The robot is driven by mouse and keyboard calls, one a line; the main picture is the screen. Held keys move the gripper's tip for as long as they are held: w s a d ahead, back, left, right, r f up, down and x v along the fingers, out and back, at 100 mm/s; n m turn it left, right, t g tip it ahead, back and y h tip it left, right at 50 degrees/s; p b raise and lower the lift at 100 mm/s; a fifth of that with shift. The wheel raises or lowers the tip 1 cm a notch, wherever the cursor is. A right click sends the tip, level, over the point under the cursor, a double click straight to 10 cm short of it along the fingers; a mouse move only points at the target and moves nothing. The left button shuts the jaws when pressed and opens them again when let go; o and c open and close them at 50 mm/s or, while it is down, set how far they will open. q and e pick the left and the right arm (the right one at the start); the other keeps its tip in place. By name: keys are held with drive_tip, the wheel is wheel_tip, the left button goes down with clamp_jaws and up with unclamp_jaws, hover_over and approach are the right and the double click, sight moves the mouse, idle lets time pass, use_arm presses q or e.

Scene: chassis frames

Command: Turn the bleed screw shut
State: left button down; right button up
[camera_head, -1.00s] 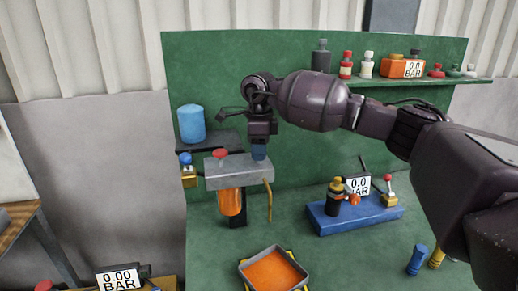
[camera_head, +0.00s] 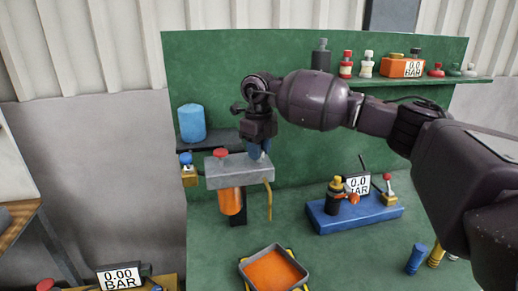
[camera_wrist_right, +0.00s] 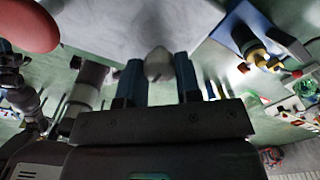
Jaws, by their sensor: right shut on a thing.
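A grey metal block (camera_head: 238,171) is mounted at the left of the green panel, with a red knob (camera_head: 220,153) on top and an orange bowl (camera_head: 230,201) hanging below. My right gripper (camera_head: 259,151) points down at the block's right end. In the wrist view, its two blue fingers (camera_wrist_right: 160,75) are shut on a small pale rounded head, which I take as the bleed screw (camera_wrist_right: 158,62). In the head view the fingers hide most of the screw. My left gripper is not in view.
A thin yellow tube (camera_head: 269,201) hangs from the block's right end, above a tray of orange liquid (camera_head: 249,264). A blue-handled valve (camera_head: 188,170) sits left of the block. A blue fixture (camera_head: 325,222) with a gauge stands to the right.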

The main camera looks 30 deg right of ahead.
idle(0.4)
drive_tip(key=o, duration=0.9)
drive_tip(key=shift+o, duration=0.2)
wheel_tip(320, 180, up, 11)
drive_tip(key=b, duration=0.1)
drive_tip(key=shift+f, duration=0.1)
